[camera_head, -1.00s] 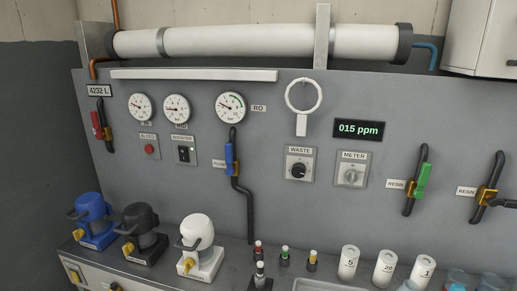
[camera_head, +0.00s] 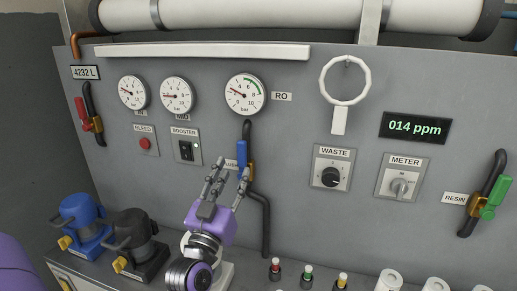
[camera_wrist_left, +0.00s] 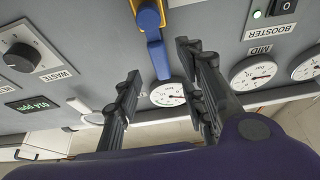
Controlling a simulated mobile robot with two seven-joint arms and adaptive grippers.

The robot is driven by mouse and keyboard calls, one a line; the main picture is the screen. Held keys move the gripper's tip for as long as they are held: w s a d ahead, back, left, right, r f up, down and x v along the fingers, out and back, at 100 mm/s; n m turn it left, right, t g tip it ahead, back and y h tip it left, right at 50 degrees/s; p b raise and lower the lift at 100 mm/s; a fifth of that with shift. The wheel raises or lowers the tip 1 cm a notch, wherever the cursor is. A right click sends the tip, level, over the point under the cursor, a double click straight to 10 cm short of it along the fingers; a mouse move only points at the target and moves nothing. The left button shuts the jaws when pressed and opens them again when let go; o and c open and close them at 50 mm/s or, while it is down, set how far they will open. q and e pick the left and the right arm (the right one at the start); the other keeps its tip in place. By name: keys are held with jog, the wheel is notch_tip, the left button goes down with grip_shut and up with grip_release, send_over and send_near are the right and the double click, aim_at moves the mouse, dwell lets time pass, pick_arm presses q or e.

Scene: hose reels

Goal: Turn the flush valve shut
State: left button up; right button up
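The flush valve has a blue handle (camera_head: 242,154) in line with its black pipe, on a brass body (camera_head: 250,170), below the RO gauge (camera_head: 246,94). The FLUSH label is partly hidden by my gripper. My left gripper (camera_head: 228,168) is open in front of the valve, its fingers pointing up at the handle. In the left wrist view the blue handle (camera_wrist_left: 158,58) lies beyond and between the spread fingers (camera_wrist_left: 160,85), and nothing is gripped. My right gripper is not in view.
A bleed button (camera_head: 145,144) and booster switch (camera_head: 186,150) sit left of the valve. Waste (camera_head: 331,178) and meter (camera_head: 400,187) knobs are to the right. Blue (camera_head: 82,222) and black (camera_head: 135,242) pump units stand on the ledge below. A round white ring (camera_head: 345,80) hangs on the panel.

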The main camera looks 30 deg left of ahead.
aim_at(240, 154)
pick_arm(q)
jog(key=shift+w+a+r+p, duration=0.25)
jog(key=shift+w+r+p, duration=0.15)
jog(key=shift+w+r, duration=0.8)
jog(key=x, duration=0.3)
jog(key=shift+w+a+p, duration=0.15)
jog(key=shift+w+p, duration=0.15)
jog(key=shift+w, duration=0.05)
jog(key=shift+w+a+r, duration=0.1)
jog(key=shift+w, duration=0.25)
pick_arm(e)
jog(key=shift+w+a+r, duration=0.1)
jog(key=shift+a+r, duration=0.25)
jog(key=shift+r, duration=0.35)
pick_arm(q)
grip_shut()
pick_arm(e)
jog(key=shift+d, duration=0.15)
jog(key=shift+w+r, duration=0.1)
